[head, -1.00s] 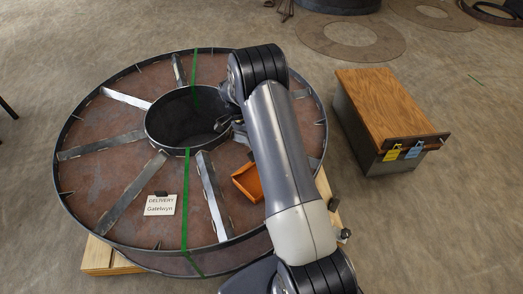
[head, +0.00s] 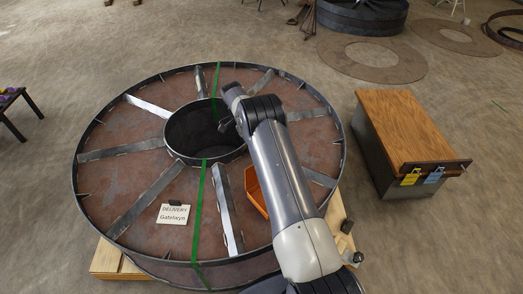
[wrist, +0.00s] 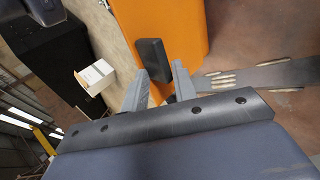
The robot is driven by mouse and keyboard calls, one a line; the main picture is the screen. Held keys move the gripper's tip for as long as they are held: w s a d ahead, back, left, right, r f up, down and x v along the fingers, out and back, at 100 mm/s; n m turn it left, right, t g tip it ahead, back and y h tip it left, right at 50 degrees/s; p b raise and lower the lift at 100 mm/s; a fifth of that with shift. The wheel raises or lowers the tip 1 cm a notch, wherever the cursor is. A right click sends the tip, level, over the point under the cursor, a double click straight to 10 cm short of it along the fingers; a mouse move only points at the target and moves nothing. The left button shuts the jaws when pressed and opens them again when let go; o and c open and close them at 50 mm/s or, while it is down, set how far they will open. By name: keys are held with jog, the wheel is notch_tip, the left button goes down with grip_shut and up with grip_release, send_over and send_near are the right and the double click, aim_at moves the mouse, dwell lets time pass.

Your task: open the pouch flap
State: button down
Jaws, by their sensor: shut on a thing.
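An orange pouch (head: 256,192) lies on the near right part of the big steel reel (head: 130,200) in the head view, largely hidden behind my arm. In the wrist view an orange panel (wrist: 178,25), apparently the pouch's flap, fills the top middle. A dark block-like tab (wrist: 150,55) sits at its left edge. My gripper (wrist: 161,74) has its two grey fingers on either side of the tab's near end and is shut on it. The fingertips are hidden from the head view. I cannot tell how far the flap stands open.
A green strap (head: 198,220) crosses the reel, beside raised steel spokes and a round hub hole (head: 205,135). A delivery sign (head: 173,214) lies on the reel. A wooden-topped steel box (head: 415,130) stands to the right. A white box (wrist: 95,77) shows in the wrist view.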

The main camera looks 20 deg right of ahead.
jog(key=shift+a+f+g, duration=0.2)
jog(key=shift+f+g, duration=0.1)
jog(key=shift+f, duration=0.85)
jog(key=c, duration=1.3)
grip_release()
jog(key=shift+f, duration=0.1)
jog(key=shift+c, duration=0.4)
jog(key=shift+r, duration=0.35)
jog(key=shift+c, duration=0.5)
notch_tip(320, 180, up, 11)
jog(key=p, duration=0.7)
jog(key=shift+d+f, duration=0.15)
jog(key=shift+f, duration=0.05)
jog(key=shift+w+f, duration=0.1)
